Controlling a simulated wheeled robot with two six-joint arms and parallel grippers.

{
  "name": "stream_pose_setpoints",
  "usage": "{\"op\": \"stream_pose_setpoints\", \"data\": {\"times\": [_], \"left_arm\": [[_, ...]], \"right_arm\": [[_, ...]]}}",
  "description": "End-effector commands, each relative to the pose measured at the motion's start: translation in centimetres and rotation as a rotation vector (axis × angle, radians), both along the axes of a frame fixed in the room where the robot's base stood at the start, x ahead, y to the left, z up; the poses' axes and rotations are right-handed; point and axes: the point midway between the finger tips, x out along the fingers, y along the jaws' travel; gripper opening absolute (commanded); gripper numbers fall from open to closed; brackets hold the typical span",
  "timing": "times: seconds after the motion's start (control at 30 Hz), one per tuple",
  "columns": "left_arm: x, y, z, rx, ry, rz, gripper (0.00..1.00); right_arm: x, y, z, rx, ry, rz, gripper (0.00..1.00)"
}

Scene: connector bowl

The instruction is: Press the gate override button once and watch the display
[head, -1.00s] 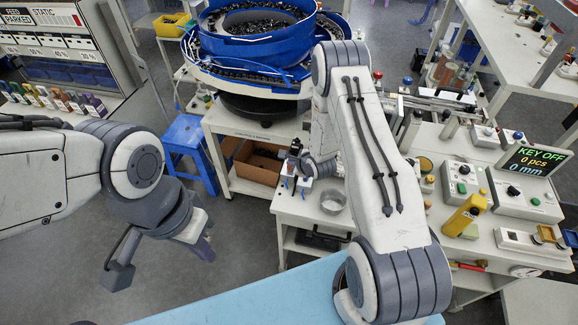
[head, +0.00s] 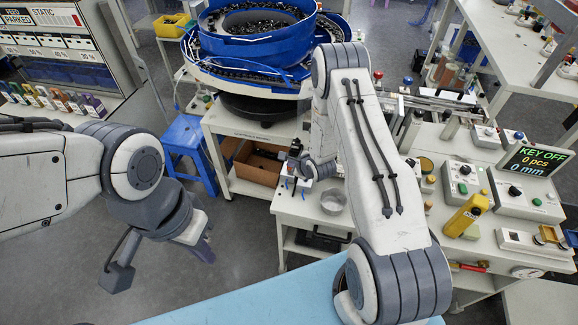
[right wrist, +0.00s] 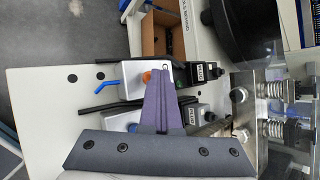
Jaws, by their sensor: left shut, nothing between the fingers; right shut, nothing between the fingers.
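The display (head: 538,160) stands at the right on the control table and reads "KEY OFF", "0 pcs", "0 mm". My right gripper (right wrist: 159,72) is shut and empty over small grey boxes; its purple fingers partly cover them. Next to the fingertips, an orange round button (right wrist: 147,76) sits on a grey box (right wrist: 131,82); I cannot tell whether they touch. Labels are too small to identify the gate override button. In the head view my right arm partly hides its gripper (head: 300,168). My left gripper (head: 203,249) is shut and empty above the floor.
A blue bowl feeder (head: 255,45) stands behind the right gripper. A cardboard box (head: 258,163) is on the shelf below. A blue stool (head: 187,145) is at left.

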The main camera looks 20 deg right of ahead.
Motion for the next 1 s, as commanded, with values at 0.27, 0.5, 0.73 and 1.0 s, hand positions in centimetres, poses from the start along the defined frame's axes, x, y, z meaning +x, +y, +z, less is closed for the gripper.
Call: {"op": "stream_pose_setpoints", "data": {"times": [0.27, 0.5, 0.73, 1.0], "left_arm": [[0.0, 0.0, 1.1, 0.0, 0.0, 0.0, 0.0], [0.0, 0.0, 1.4, 0.0, 0.0, 0.0, 0.0], [0.0, 0.0, 1.4, 0.0, 0.0, 0.0, 0.0], [0.0, 0.0, 3.1, 0.0, 0.0, 0.0, 0.0]], "right_arm": [[-0.1, 0.0, 1.2, 0.0, 0.001, 0.0, 0.0], [-0.1, 0.0, 1.8, 0.0, 0.001, 0.0, 0.0], [-0.1, 0.0, 1.9, 0.0, 0.001, 0.0, 0.0], [0.0, 0.0, 4.0, 0.0, 0.0, 0.0, 0.0]]}}
